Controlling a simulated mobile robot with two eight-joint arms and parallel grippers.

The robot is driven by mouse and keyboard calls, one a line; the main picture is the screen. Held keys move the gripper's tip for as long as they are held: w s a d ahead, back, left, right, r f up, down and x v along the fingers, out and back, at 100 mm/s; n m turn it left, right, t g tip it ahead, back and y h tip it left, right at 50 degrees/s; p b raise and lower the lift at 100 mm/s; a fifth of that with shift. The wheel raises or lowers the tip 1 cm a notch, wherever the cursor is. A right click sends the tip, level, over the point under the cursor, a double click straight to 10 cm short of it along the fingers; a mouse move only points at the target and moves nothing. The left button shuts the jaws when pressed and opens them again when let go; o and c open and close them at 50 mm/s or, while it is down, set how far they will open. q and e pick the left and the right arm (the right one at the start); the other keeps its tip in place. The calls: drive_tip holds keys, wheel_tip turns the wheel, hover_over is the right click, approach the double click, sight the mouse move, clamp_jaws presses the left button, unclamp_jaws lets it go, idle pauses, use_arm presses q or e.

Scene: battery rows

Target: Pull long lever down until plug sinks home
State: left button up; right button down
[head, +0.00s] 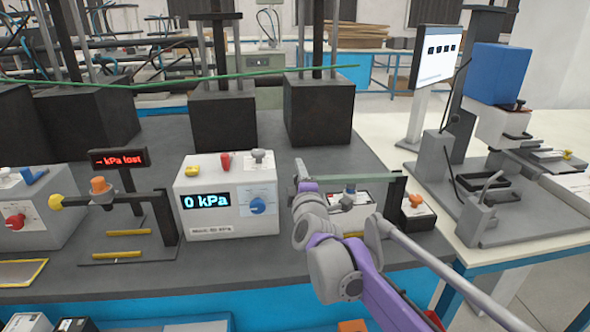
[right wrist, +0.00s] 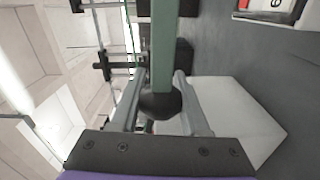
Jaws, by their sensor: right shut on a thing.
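The long lever (head: 350,178) is a grey-green bar, roughly level, running from a dark upright post (head: 396,188) on its right towards my right gripper (head: 301,172). In the right wrist view, the lever (right wrist: 164,45) ends in a dark round knob (right wrist: 160,104) between the two fingers of my right gripper, which is shut on it. My left gripper is out of view.
Left of my arm stands a white gauge box (head: 215,220) reading 0 kPa. Further left is another black lever with a yellow knob (head: 55,202) and an orange plug (head: 100,186). A small box with an orange knob (head: 415,201) stands right of the post.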

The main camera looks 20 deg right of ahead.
drive_tip(key=shift+f+b, duration=0.3)
drive_tip(key=shift+f, duration=0.55)
drive_tip(key=c, duration=0.8)
unclamp_jaws()
drive_tip(key=o, duration=0.4)
drive_tip(key=shift+s+d, duration=0.1)
drive_tip(key=shift+s, duration=0.1)
drive_tip(key=p+v, duration=0.1)
drive_tip(key=v, duration=0.9)
drive_tip(key=shift+s, duration=0.3)
